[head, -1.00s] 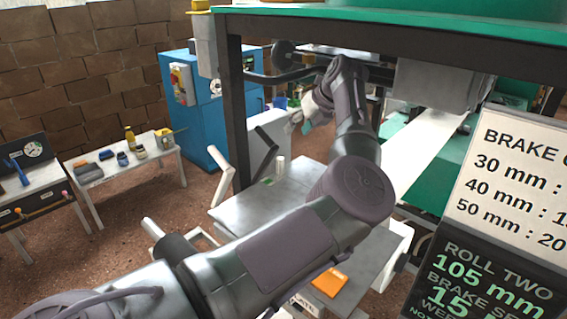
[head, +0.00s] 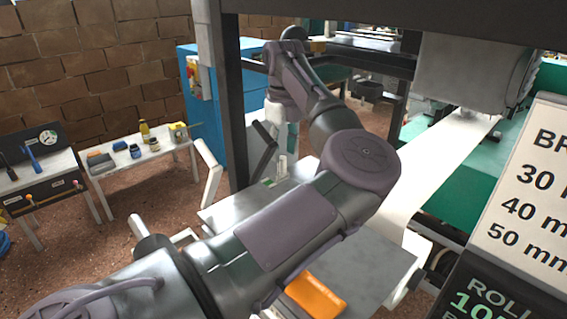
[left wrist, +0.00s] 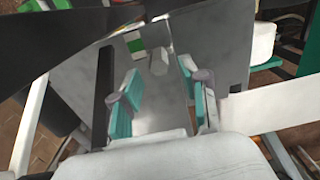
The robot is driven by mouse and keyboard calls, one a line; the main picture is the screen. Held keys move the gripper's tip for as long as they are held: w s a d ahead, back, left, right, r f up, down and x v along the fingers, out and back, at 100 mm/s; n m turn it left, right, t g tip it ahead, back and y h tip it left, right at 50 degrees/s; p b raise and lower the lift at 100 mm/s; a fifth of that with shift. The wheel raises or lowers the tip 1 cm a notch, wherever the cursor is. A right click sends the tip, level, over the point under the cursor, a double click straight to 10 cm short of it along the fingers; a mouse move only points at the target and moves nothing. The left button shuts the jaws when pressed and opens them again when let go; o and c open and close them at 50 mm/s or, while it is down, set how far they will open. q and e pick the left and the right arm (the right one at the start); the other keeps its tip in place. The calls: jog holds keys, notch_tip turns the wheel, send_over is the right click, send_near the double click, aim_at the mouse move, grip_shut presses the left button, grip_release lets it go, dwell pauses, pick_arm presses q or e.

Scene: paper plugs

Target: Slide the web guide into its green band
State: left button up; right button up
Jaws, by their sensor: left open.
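The web guide appears to be a small pale upright post (head: 281,167) on the grey metal table (head: 232,210) in the head view. In the left wrist view the post (left wrist: 158,63) stands between the fingertips, farther off. The green band (left wrist: 135,46) is a short green mark with white beside it, left of the post; it also shows in the head view (head: 268,182). My left gripper (left wrist: 160,78) is open, its teal pads apart and empty, above the table. In the head view its fingers are hard to make out. My right gripper is out of view.
A white paper web (head: 440,160) runs down from the machine on the right. A dark frame post (head: 228,100) and pale lever arms (head: 208,170) stand left of the table. An orange block (head: 315,296) lies by the table's front. A sign board (head: 525,190) is at right.

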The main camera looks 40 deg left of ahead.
aim_at(283, 158)
pick_arm(q)
notch_tip(283, 158, down, 3)
jog(key=shift+r, duration=0.1)
jog(key=shift+f, duration=0.75)
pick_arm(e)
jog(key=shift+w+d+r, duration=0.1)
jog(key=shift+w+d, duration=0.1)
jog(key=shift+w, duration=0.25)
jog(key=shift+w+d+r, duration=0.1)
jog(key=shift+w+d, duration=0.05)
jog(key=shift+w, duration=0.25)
pick_arm(q)
jog(key=shift+c, duration=0.4)
grip_shut()
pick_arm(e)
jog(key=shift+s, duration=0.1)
